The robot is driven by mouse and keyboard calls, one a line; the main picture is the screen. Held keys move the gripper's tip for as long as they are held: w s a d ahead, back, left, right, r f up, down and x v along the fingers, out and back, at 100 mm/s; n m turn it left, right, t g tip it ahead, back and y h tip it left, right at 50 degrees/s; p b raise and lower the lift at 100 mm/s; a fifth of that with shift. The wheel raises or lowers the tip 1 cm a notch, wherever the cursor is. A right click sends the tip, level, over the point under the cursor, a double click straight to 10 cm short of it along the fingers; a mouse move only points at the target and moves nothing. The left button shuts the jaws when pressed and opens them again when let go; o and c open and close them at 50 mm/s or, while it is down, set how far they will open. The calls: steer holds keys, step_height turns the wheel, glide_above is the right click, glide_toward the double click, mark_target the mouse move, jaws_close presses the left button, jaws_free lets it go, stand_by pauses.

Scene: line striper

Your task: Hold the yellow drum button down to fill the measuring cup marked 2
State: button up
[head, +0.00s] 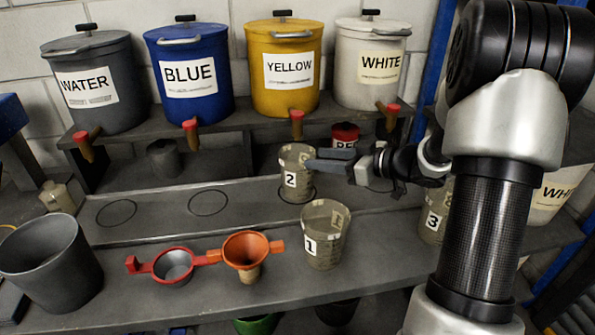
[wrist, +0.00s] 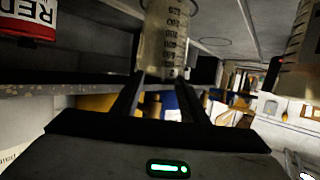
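The measuring cup marked 2 (head: 297,158) is clear and stands upright in a ring on the shelf below the yellow drum (head: 284,78). The drum's red tap button (head: 296,114) is above the cup, untouched. My gripper (head: 310,165) reaches in from the right at the cup, one finger across its right edge. In the wrist view the clear cup (wrist: 165,40), with its scale, lies at my fingertips (wrist: 160,85). The fingers are apart, one at each side of the cup. I cannot tell whether they press on it. Whether liquid is inside is unclear.
Gray water (head: 98,105), blue (head: 190,55) and white (head: 372,45) drums stand alongside. Cup 3 (head: 434,212) is near my arm. Two left rings are bare.

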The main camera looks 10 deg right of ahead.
jaws_close()
stand_by(1.2)
